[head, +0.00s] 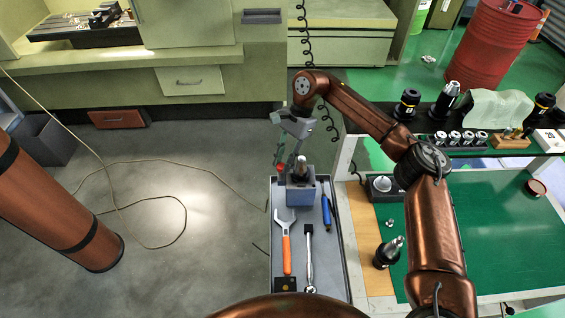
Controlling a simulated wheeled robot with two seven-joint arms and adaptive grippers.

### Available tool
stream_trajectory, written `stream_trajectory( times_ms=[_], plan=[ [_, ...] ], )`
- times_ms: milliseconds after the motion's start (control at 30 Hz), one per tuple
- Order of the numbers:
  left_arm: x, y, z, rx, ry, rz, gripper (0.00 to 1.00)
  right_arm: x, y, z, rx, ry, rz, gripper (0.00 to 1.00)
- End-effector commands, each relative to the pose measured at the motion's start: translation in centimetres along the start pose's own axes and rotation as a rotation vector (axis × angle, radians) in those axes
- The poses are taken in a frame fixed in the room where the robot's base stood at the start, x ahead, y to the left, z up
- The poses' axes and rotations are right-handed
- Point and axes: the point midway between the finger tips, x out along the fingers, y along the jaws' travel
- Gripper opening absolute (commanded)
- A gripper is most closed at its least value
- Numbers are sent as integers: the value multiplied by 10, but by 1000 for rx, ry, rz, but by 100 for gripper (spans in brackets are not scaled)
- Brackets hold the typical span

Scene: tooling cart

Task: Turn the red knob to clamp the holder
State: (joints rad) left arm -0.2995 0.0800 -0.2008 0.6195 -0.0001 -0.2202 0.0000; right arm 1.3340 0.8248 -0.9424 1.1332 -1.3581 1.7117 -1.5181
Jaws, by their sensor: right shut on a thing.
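The holder is a grey-blue block (300,198) standing on the cart tray, with a silver tapered tool (301,167) upright in its top. My right gripper (281,158) reaches down from above to the holder's upper left side. It is shut on the red knob, which is small here and mostly covered by the fingers. My left gripper is out of view.
The cart tray (259,250) also holds an orange-handled wrench (286,248), a ratchet (309,260) and a blue-handled tool (326,211). A green-topped bench (490,230) with tool holders stands to the right. A cable (150,162) lies on the floor at left.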

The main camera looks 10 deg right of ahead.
Motion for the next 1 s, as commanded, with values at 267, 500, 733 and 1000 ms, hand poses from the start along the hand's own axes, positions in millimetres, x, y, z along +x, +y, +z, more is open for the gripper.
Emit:
stream_trajectory(
  times_ms=[267,500,733,1000],
  plan=[
    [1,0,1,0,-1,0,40,-1,-1,-1,-10,3,1,0],
    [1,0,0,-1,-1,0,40,-1,-1,-1,-9,3,1,24],
    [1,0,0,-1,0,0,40,0,0,0,-10,2,3,39],
    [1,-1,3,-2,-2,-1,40,-1,0,0,-10,1,3,39]
  ],
)
